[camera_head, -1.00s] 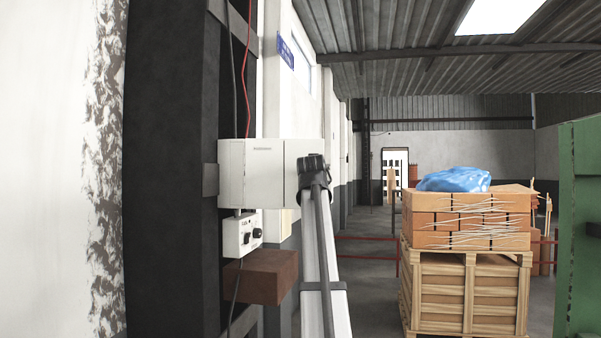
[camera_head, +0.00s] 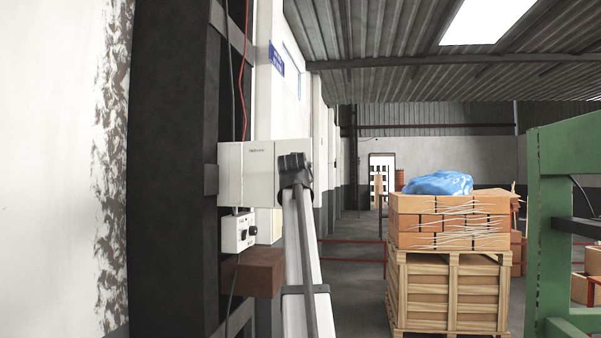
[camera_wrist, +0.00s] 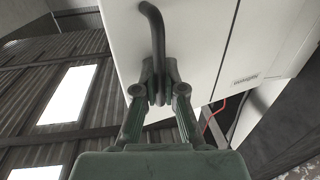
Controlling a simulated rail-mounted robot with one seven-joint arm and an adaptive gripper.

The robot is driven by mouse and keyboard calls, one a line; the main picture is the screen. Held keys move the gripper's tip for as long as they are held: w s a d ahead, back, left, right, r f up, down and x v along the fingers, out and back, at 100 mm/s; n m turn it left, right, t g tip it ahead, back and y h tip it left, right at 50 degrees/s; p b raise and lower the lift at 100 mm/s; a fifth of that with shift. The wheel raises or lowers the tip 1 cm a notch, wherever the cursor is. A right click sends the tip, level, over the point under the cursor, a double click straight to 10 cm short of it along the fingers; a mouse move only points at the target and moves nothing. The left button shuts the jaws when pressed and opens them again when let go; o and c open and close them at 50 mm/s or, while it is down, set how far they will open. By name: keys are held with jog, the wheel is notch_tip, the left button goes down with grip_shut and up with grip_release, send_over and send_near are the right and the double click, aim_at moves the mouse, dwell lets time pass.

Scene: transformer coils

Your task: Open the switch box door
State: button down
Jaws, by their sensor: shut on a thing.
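The white switch box (camera_head: 230,172) is fixed to the dark column on the left of the head view. Its pale door panel (camera_head: 296,146) shows at the box's right side, beyond a vertical seam. In the wrist view, the door (camera_wrist: 195,50) fills the upper middle, with a dark seam between it and the labelled box part (camera_wrist: 252,75) on the right. A dark curved handle (camera_wrist: 155,35) stands on the door. My gripper (camera_wrist: 160,85) is shut on the handle's lower end. In the head view my gripper (camera_head: 293,165) hides part of the door. I cannot tell how far the door stands open.
A small control box (camera_head: 237,232) with knobs and a brown block (camera_head: 253,272) sit below the switch box. A red cable (camera_head: 246,70) runs above it.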

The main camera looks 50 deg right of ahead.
jog(key=c, duration=1.5)
grip_release()
jog(key=shift+s+a, duration=0.1)
jog(key=v, duration=0.7)
jog(key=shift+s, duration=0.1)
